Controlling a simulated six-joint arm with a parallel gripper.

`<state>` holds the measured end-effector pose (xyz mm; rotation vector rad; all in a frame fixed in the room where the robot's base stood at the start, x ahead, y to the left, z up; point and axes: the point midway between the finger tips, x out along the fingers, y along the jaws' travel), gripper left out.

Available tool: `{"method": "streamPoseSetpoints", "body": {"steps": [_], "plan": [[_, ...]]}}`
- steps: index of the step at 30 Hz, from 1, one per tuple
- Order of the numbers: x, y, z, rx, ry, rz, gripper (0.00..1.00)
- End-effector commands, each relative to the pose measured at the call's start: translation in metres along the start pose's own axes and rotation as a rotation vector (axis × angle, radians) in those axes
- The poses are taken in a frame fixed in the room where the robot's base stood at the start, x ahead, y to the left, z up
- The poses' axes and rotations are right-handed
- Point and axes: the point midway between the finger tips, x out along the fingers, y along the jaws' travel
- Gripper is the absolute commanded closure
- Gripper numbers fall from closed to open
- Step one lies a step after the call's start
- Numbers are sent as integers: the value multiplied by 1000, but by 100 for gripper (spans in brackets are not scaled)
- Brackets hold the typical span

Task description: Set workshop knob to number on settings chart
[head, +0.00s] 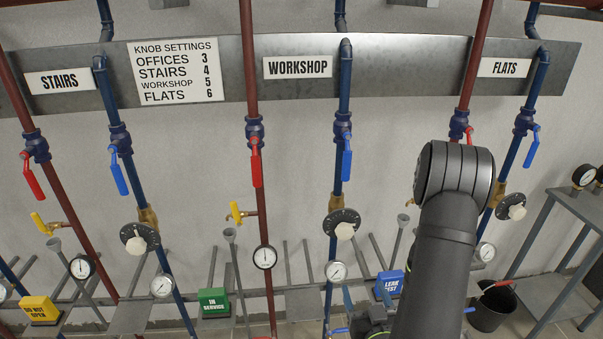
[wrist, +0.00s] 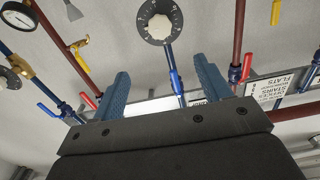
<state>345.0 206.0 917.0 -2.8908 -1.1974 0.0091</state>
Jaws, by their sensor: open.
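The settings chart (head: 176,71) on the wall plate reads Offices 3, Stairs 4, Workshop 5, Flats 6. The WORKSHOP sign (head: 298,67) is beside a blue pipe. Lower on that pipe is the workshop knob (head: 345,230), white on a dark numbered dial. In the wrist view the knob (wrist: 159,27) shows at top centre, beyond the fingertips; its set number is too small to read. My gripper (wrist: 161,68) is open and empty, its two blue fingers apart from the knob. In the head view it is low, partly hidden by my arm.
Similar knobs sit on the stairs pipe (head: 138,238) and flats pipe (head: 511,206). Red pipes, valve handles and gauges (head: 264,257) flank the workshop pipe. A blue LEAK TEST box (head: 390,284) and a green box (head: 213,302) stand below. A bucket (head: 492,307) is at right.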

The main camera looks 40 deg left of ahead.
Motion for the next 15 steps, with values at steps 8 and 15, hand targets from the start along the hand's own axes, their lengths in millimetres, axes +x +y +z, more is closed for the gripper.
{"method": "streamPoseSetpoints", "body": {"steps": [8,15], "plan": [[18,1,-2,323,2,-3,29],[32,2,-4,595,1,-1,29]]}}
